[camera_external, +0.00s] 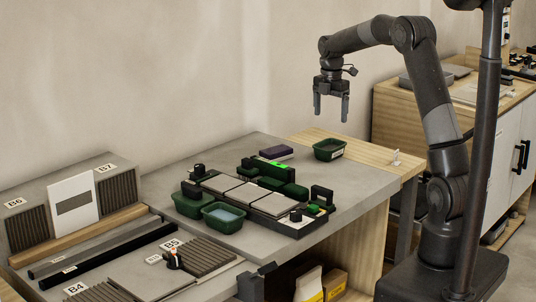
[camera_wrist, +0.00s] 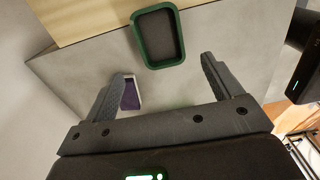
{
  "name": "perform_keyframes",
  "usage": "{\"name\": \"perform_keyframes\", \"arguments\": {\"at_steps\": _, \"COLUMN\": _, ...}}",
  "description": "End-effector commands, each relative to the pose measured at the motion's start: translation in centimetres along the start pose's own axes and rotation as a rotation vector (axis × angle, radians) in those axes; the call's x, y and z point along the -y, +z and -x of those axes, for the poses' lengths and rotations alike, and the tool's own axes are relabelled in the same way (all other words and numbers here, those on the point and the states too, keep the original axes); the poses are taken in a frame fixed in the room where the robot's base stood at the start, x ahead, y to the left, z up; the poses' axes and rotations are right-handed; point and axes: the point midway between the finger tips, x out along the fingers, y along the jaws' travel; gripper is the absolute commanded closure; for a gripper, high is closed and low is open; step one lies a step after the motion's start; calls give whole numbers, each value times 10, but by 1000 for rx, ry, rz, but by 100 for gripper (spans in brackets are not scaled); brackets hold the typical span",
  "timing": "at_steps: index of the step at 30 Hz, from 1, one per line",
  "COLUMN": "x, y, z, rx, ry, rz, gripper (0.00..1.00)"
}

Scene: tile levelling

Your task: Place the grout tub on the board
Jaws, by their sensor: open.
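A dark green tub with a white label (camera_external: 328,151) stands alone at the back right of the worktop, by the pale wood strip. In the wrist view the same tub (camera_wrist: 158,38) shows from above with a dark grey inside. My gripper (camera_external: 331,118) is open and empty, above this tub and apart from it; its fingers also show in the wrist view (camera_wrist: 163,68). Two more green tubs stand at the front left, one dark inside (camera_external: 188,207) and one with pale blue content (camera_external: 223,217). A dark board (camera_external: 292,229) carries several grey tiles; I cannot tell if it is the task's board.
A purple block (camera_external: 276,152) lies left of the labelled tub. Green and black pieces (camera_external: 290,190) crowd the tiles' back and right side. A lower bench at left holds bars, ribbed panels and label cards. The grey worktop (camera_external: 350,180) is clear at right.

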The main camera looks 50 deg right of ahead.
Motion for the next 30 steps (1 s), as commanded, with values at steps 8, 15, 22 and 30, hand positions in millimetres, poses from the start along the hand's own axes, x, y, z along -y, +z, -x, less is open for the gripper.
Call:
{"name": "perform_keyframes", "arguments": {"at_steps": 8, "x": 24, "y": -36, "z": 40, "rx": 22, "ry": 50, "rz": -149, "gripper": 16}}
{"name": "perform_keyframes", "arguments": {"at_steps": 15, "x": 84, "y": -98, "z": 88, "rx": 22, "ry": 156, "rz": -464, "gripper": 16}}
{"name": "perform_keyframes", "arguments": {"at_steps": 22, "x": 152, "y": -147, "z": 112, "rx": -32, "ry": 258, "rz": -772, "gripper": 16}}
{"name": "perform_keyframes", "arguments": {"at_steps": 30, "x": 235, "y": -190, "z": 112, "rx": -162, "ry": 351, "rz": -1129, "gripper": 16}}
